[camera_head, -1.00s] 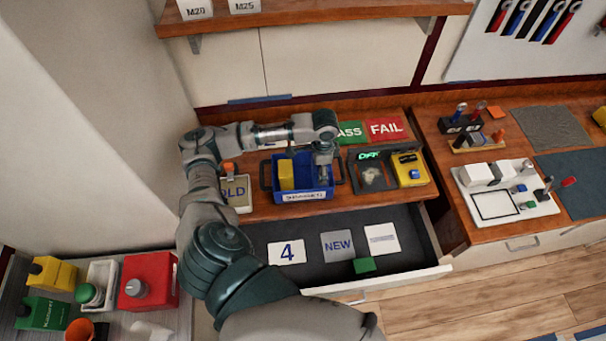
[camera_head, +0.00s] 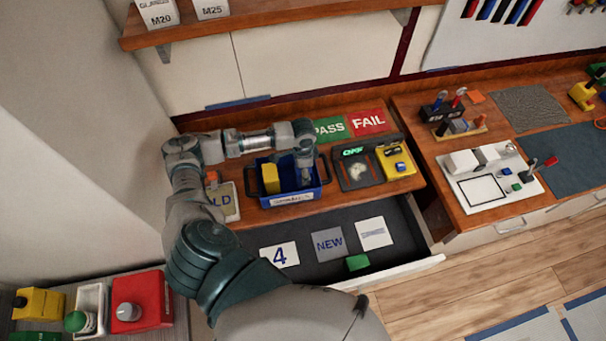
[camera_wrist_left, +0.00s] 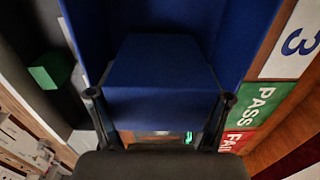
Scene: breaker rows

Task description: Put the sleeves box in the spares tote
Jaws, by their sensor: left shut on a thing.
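The blue tote (camera_head: 292,199) stands on the wooden counter behind the open drawer, with a white front label too small to read and black end handles. A yellow box (camera_head: 270,178) stands inside its left part. My left gripper (camera_head: 306,179) points down into the tote's right part. In the left wrist view its fingers (camera_wrist_left: 161,98) are shut on a blue box-shaped thing (camera_wrist_left: 158,72), with blue tote walls (camera_wrist_left: 235,35) around it. No lettering shows on it, so I cannot confirm it is the sleeves box. Whether it touches the tote floor is hidden. My right gripper is out of view.
The open drawer (camera_head: 300,266) holds cards marked 4 and NEW, a striped card and a green block (camera_head: 357,262). A device with an OFF display (camera_head: 354,170) and a yellow unit (camera_head: 396,161) stand right of the tote. PASS and FAIL signs (camera_head: 368,122) lie behind.

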